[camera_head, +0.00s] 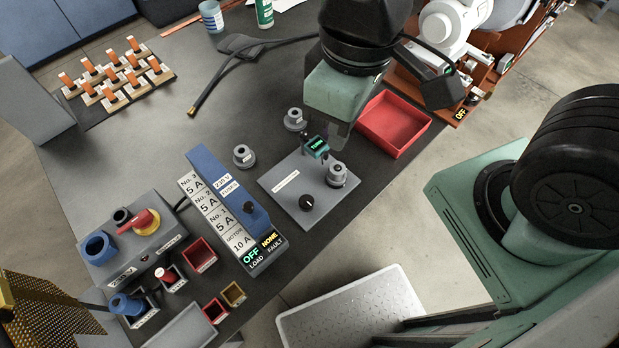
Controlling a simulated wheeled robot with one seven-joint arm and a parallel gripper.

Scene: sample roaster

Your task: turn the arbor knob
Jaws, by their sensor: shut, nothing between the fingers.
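A grey plate (278,203) with a small white label lies on the dark table. A round black knob (307,202) with a light pointer mark stands near its front; I take it for the arbor knob, but the label is too small to read. A grey round fitting (337,176) sits at the plate's right corner, and a small green-lit display (316,147) stands at its back edge. My gripper (338,136) points down behind the plate, near the display and the fitting, apart from the black knob. It is shut and empty; its fingertips are partly hidden.
Two loose grey round fittings stand behind (294,120) and left (243,156) of the plate. A red tray (393,125) is at the right. A blue-topped fuse box (228,189) stands close left, with a grey switch box (130,248) beyond. The table's front edge is near the plate.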

